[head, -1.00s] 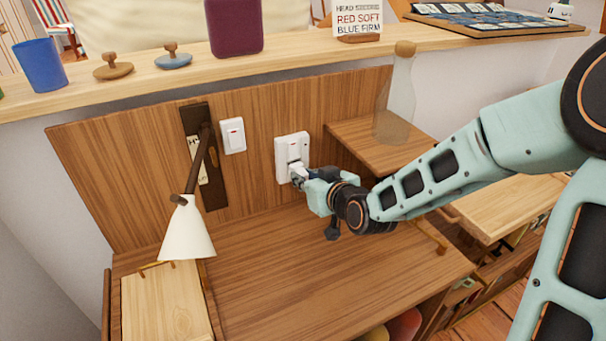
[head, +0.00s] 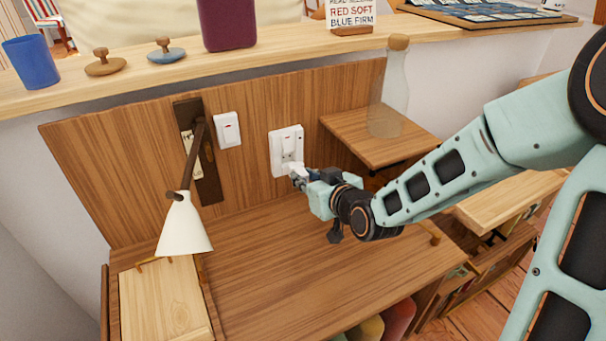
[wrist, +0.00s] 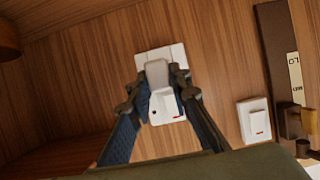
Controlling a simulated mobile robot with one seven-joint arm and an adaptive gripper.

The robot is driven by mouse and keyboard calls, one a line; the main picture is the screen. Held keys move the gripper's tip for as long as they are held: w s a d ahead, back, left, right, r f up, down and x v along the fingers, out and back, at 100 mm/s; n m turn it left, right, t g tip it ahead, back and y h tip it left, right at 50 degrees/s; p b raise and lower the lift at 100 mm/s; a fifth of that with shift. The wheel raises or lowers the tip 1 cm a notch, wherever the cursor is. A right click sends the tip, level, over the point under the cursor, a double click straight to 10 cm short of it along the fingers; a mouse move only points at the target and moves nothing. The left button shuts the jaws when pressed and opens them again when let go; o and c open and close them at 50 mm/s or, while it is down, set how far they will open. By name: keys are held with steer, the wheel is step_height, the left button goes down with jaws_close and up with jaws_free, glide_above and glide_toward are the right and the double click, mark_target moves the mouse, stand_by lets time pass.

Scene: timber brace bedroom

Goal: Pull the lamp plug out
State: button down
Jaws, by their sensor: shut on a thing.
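The white lamp plug (wrist: 157,73) is between my fingertips in the wrist view, in front of the white wall socket plate (wrist: 168,107). In the head view, the socket plate (head: 286,148) is on the wooden back panel. My gripper (head: 298,174) is shut on the plug, just below and right of the plate's middle; its fingers (wrist: 158,88) also show in the wrist view. The plug seems to stand a little off the plate, but its pins are hidden. The white-shaded lamp (head: 184,226) hangs from a dark wall bracket on the left.
A white wall switch (head: 228,130) is left of the socket. A clear corked bottle (head: 391,90) stands on a small side shelf close to my arm. The wooden desktop (head: 290,270) below is clear. A ledge above holds a blue cup (head: 31,63) and a sign (head: 351,12).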

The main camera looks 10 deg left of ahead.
steer(key=shift+s+d+p, duration=0.3)
steer(key=shift+s+d, duration=0.3)
steer(key=shift+s, duration=0.2)
steer(key=shift+s+d, duration=0.1)
stand_by(0.4)
